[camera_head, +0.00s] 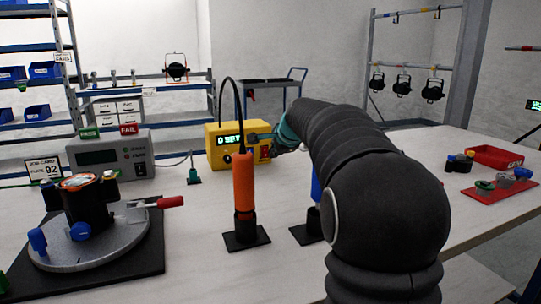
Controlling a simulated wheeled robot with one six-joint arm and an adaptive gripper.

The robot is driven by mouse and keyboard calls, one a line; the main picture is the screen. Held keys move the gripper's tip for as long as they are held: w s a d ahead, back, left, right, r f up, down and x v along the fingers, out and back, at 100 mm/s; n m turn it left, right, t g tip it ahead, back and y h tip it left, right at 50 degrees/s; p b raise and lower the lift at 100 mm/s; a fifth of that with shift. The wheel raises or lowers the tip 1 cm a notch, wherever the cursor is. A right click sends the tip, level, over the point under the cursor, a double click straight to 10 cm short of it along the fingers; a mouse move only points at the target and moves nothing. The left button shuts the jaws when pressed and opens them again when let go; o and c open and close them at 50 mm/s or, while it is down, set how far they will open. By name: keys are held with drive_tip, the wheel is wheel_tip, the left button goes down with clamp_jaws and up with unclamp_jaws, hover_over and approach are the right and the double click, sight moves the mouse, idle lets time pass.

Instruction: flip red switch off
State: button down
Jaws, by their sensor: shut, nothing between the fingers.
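A yellow box (221,157) with a lit green display stands at the middle back of the white table. A small red part (265,154), which looks like the red switch, shows on the right of its front face. My gripper (256,143) is shut and empty, with its tips at the box front just above and left of this red part. I cannot tell whether they touch it. My arm covers the right of the box, and the switch's position is too small to read.
An orange cylindrical tool (243,185) stands upright in a black stand before the box. A grey meter (115,155) and a round fixture (85,243) with a red-handled lever (170,201) are at left. A red tray (494,157) lies at right.

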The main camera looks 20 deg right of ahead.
drive_tip(key=v, duration=0.8)
drive_tip(key=shift+r, duration=0.5)
drive_tip(key=shift+s+d+f+g+b, duration=0.1)
drive_tip(key=shift+s+f+g+b, duration=0.1)
drive_tip(key=shift+f+b, duration=0.3)
drive_tip(key=shift+s+f+g+b, duration=0.1)
drive_tip(key=shift+f+g+b, duration=0.15)
drive_tip(key=shift+b, duration=0.3)
drive_tip(key=shift+w+f, duration=0.1)
